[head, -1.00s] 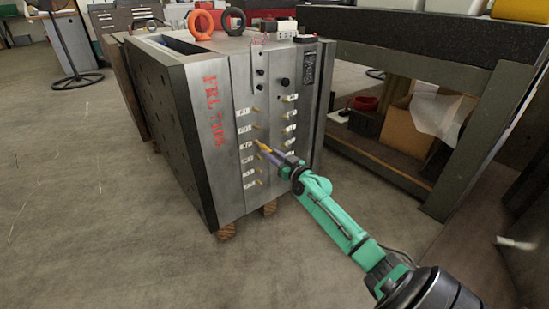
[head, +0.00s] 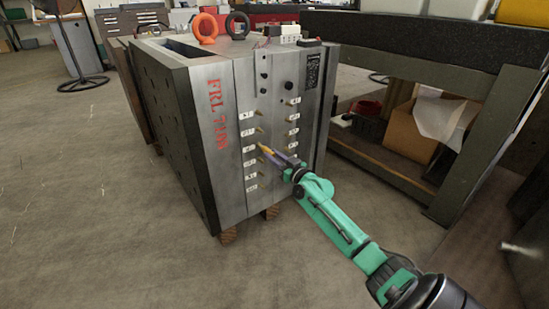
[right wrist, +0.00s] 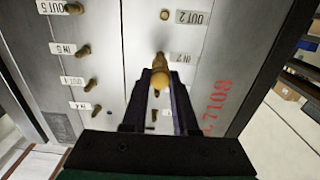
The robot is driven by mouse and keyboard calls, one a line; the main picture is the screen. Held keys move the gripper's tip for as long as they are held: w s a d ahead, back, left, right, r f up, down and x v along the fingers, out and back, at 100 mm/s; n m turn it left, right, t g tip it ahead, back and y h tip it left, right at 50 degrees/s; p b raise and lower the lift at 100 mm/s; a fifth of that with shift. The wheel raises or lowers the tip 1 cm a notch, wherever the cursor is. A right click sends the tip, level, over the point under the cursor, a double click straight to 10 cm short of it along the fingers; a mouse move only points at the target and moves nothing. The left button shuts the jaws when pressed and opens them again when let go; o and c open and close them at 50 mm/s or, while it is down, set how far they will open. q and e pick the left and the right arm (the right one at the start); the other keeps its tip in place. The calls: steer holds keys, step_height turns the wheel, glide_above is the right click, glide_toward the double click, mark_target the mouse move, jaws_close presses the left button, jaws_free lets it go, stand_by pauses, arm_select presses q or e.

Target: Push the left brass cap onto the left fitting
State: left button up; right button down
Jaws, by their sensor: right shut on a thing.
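My right gripper (head: 276,156) is at the front face of the steel mould base (head: 188,140), by the left column of brass fittings. It is shut on a yellow-brass cap (head: 266,150). In the right wrist view the cap (right wrist: 161,80) sits between the two dark fingers (right wrist: 160,95). A brass fitting (right wrist: 160,58) beside the "IN 2" label shows just beyond the cap. Whether the cap touches a fitting cannot be told. My left gripper is not in view.
More brass fittings with white labels run in two columns, including one at upper right (head: 291,101). Orange (head: 204,27) and black (head: 238,24) rings stand on top. A workbench (head: 440,150) stands to the right. The floor in front is clear.

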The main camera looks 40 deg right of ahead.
steer(key=shift+w, duration=0.55)
steer(key=shift+w+b, duration=0.1)
steer(key=shift+b, duration=0.3)
steer(key=shift+w, duration=0.15)
steer(key=shift+w+b, duration=0.15)
steer(key=shift+b, duration=0.15)
steer(key=shift+d+r, duration=0.1)
steer(key=shift+w+b, duration=0.15)
steer(key=shift+b, duration=0.2)
steer(key=shift+w+d+r+b, duration=0.1)
steer(key=shift+w+b, duration=0.1)
steer(key=shift+b, duration=0.1)
steer(key=shift+r, duration=0.2)
steer(key=shift+w, duration=0.1)
